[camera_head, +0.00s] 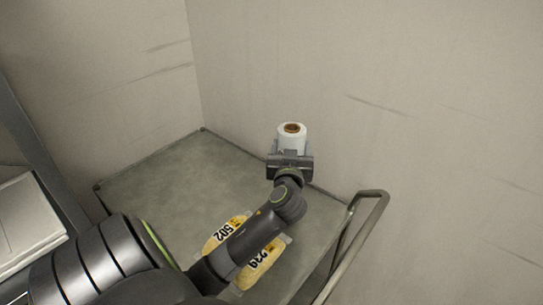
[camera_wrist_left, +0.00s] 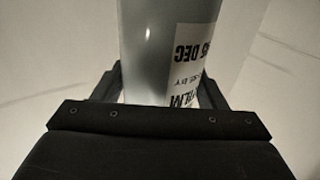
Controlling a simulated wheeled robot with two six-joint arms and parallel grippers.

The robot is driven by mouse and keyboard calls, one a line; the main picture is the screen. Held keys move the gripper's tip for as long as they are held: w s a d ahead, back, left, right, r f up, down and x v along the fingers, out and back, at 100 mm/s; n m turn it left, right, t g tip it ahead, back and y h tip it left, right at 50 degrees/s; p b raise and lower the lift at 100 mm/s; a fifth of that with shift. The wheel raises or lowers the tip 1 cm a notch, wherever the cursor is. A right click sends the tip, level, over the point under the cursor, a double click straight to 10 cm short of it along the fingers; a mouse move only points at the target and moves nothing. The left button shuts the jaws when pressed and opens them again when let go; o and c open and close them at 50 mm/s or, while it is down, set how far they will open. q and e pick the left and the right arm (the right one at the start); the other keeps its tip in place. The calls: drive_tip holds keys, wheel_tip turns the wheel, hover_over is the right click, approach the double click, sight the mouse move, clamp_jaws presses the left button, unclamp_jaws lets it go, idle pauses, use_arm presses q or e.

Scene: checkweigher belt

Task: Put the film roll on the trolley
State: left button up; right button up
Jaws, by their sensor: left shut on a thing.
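The film roll (camera_head: 291,133) is a white upright cylinder with a brown core, held in my left gripper (camera_head: 290,155) near the far wall side of the trolley. In the left wrist view the roll (camera_wrist_left: 150,50) stands between the two fingers of the left gripper (camera_wrist_left: 160,90), with a printed label facing the camera. The trolley (camera_head: 170,165) has a grey-green flat top. The roll is over or at its far right edge; I cannot tell whether its base touches the top. My right gripper is not in view.
Two yellow labelled packs, one marked 502 (camera_head: 222,232) and one partly hidden behind my arm (camera_head: 262,258), lie on the trolley top. A metal handle (camera_head: 372,215) rises at the trolley's right. Walls stand close behind. The left part of the top is clear.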

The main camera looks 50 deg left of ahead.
use_arm(q)
drive_tip(key=shift+f, duration=3.9)
drive_tip(key=shift+f, duration=0.15)
drive_tip(key=o, duration=1.5)
drive_tip(key=shift+o, duration=0.2)
